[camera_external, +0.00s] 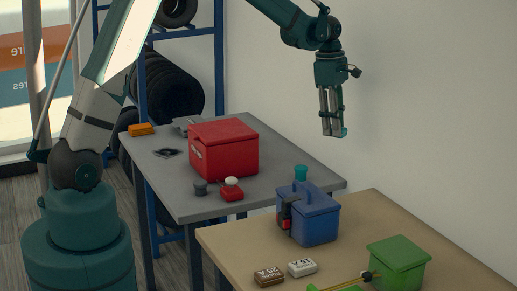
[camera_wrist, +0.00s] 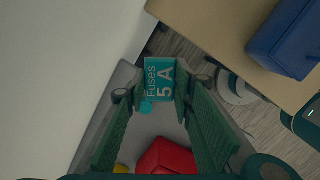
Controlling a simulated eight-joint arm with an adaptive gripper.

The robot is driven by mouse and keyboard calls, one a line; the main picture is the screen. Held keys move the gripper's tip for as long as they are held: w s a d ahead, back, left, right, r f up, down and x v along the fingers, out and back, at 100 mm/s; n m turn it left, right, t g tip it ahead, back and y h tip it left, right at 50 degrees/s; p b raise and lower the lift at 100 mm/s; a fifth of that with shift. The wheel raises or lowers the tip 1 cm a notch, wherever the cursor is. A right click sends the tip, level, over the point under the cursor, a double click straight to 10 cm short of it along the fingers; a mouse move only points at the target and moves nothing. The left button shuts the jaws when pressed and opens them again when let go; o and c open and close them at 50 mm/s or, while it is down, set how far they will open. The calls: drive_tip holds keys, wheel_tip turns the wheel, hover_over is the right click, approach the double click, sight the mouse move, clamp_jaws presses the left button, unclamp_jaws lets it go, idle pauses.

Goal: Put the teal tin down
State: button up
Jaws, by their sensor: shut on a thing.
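The teal tin (camera_wrist: 159,78), marked "Fuses 5 A", is between the fingertips of my gripper (camera_wrist: 163,90) in the wrist view. In the external view only a small teal part of the tin (camera_external: 344,131) shows at the fingertips; the rest is hidden. My gripper (camera_external: 331,130) points down and is shut on the tin. It holds it in the air, well above the tables, in front of the pale wall.
A grey table (camera_external: 190,205) bears a red box (camera_external: 225,155), a teal cylinder (camera_external: 300,173) and small items.

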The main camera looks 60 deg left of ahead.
drive_tip(key=a+f+n, duration=0.1)
drive_tip(key=a+n, duration=0.2)
drive_tip(key=a, duration=2.3)
hover_over(291, 162)
wheel_tip(291, 162, down, 8)
drive_tip(key=shift+s+f, duration=0.3)
drive_tip(key=shift+f, duration=0.1)
drive_tip(key=shift+f, duration=3.1)
drive_tip(key=shift+f, duration=0.1)
drive_tip(key=shift+f, duration=1.8)
drive_tip(key=shift+f+b, duration=0.15)
drive_tip(key=shift+b, duration=0.2)
